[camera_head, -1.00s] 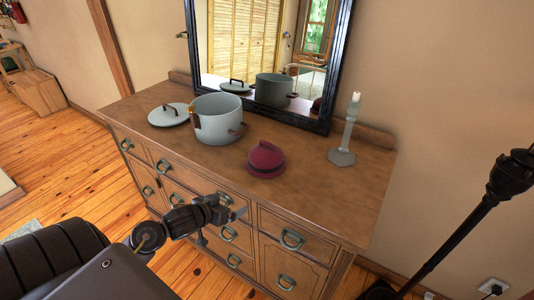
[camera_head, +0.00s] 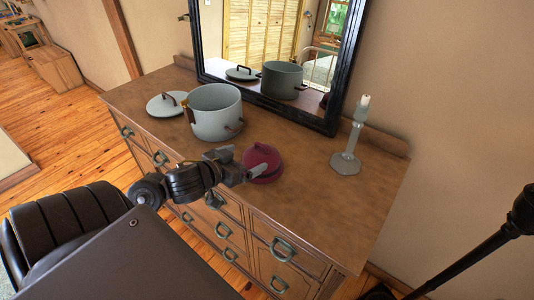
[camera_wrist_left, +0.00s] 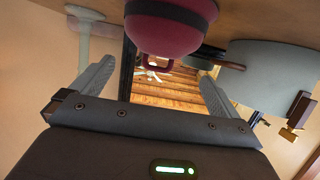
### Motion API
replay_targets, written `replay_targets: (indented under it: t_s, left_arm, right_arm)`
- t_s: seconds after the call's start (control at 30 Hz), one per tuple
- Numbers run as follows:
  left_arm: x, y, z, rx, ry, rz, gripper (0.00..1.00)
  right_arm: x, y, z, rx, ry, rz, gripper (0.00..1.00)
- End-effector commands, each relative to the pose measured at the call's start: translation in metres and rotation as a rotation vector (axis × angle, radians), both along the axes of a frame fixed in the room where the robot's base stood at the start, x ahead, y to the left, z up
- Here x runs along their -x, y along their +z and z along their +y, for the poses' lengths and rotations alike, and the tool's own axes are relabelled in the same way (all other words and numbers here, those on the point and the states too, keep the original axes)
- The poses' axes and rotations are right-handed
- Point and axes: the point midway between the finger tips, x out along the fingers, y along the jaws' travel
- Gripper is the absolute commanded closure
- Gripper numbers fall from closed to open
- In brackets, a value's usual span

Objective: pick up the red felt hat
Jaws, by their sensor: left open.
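The red felt hat (camera_head: 264,160) sits on the dresser top, crown up, with a dark band. My left gripper (camera_head: 254,172) is over the dresser's front edge, its fingertips beside the hat's near left side and covering part of it. In the left wrist view the hat (camera_wrist_left: 170,28) hangs upside down in the picture, ahead of the open fingers (camera_wrist_left: 155,85). The space between the fingers holds nothing. I cannot tell whether a finger touches the brim. My right gripper is not in view.
A grey pot (camera_head: 214,115) and its lid (camera_head: 166,104) stand left of the hat on the dresser (camera_head: 300,190). A candlestick (camera_head: 346,160) stands to the right. A black-framed mirror (camera_head: 331,110) leans behind.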

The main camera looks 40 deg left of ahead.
Motion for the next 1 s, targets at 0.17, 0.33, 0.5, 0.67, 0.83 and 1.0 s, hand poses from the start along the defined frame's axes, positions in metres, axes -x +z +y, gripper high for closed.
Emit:
replay_targets:
  t_s: [0.17, 0.33, 0.5, 0.67, 0.83, 1.0]
  left_arm:
    - [-0.020, -0.008, 0.003, 0.004, 0.007, -0.002, 0.00]
    - [-0.042, -0.017, 0.004, 0.002, 0.007, 0.000, 0.00]
    - [-0.050, -0.019, 0.003, 0.000, 0.005, 0.001, 0.00]
    - [-0.056, -0.020, 0.003, 0.001, 0.006, 0.001, 0.00]
    - [-0.082, -0.024, 0.001, 0.003, 0.005, -0.001, 0.00]
    - [-0.099, -0.032, 0.001, 0.002, 0.005, 0.001, 0.00]
  right_arm:
    - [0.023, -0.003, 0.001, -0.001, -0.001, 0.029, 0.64]
    - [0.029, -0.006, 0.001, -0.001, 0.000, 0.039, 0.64]
    - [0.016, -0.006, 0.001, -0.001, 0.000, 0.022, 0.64]
    - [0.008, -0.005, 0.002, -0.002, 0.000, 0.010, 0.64]
    - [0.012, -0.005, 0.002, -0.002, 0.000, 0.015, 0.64]
    - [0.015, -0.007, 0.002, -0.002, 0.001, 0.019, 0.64]
